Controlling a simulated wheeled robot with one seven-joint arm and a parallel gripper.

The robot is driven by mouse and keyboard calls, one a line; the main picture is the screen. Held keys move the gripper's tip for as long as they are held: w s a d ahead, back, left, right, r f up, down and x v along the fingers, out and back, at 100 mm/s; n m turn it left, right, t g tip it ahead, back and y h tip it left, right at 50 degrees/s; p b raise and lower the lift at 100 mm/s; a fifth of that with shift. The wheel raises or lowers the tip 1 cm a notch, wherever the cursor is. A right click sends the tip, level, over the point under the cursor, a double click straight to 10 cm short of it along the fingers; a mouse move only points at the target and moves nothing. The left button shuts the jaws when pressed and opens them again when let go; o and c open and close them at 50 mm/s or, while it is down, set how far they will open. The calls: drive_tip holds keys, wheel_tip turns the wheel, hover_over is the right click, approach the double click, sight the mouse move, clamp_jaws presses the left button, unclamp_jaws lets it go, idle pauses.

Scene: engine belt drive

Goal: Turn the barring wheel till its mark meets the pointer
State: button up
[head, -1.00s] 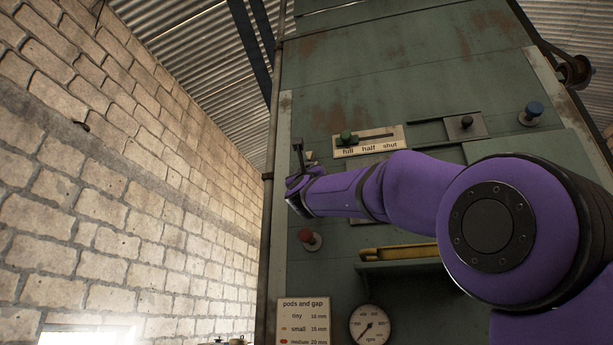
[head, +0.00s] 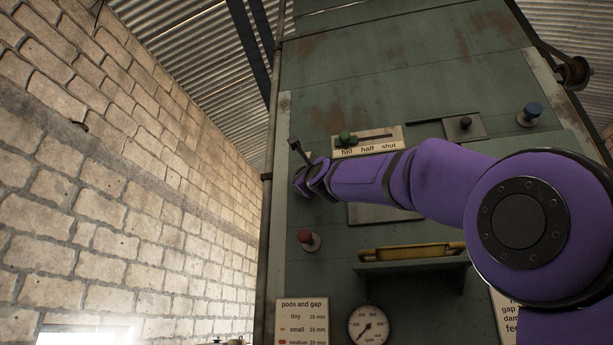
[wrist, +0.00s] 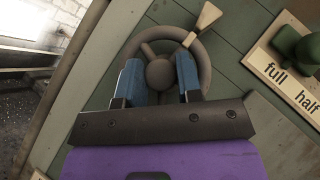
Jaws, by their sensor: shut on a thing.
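The barring wheel (wrist: 206,60) shows in the wrist view as a grey-brown ring with spokes and a round hub (wrist: 160,73). A pale cream wedge, which looks like the pointer (wrist: 208,16), lies at its upper right, its narrow end at the rim. The lower part of the ring is hidden behind my gripper. In the head view my purple arm hides the wheel.
A green-knobbed slider (head: 346,139) sits on a "full half shut" plate right of the wheel. The panel (head: 400,90) also has a red knob (head: 304,237), a yellow bar (head: 412,252) on a ledge and a round gauge (head: 369,325). A brick wall (head: 120,180) stands left.

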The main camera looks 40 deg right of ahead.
drive_tip(key=o, duration=0.7)
drive_tip(key=shift+c, duration=0.2)
drive_tip(key=v, duration=1.1)
drive_tip(key=shift+w, duration=0.1)
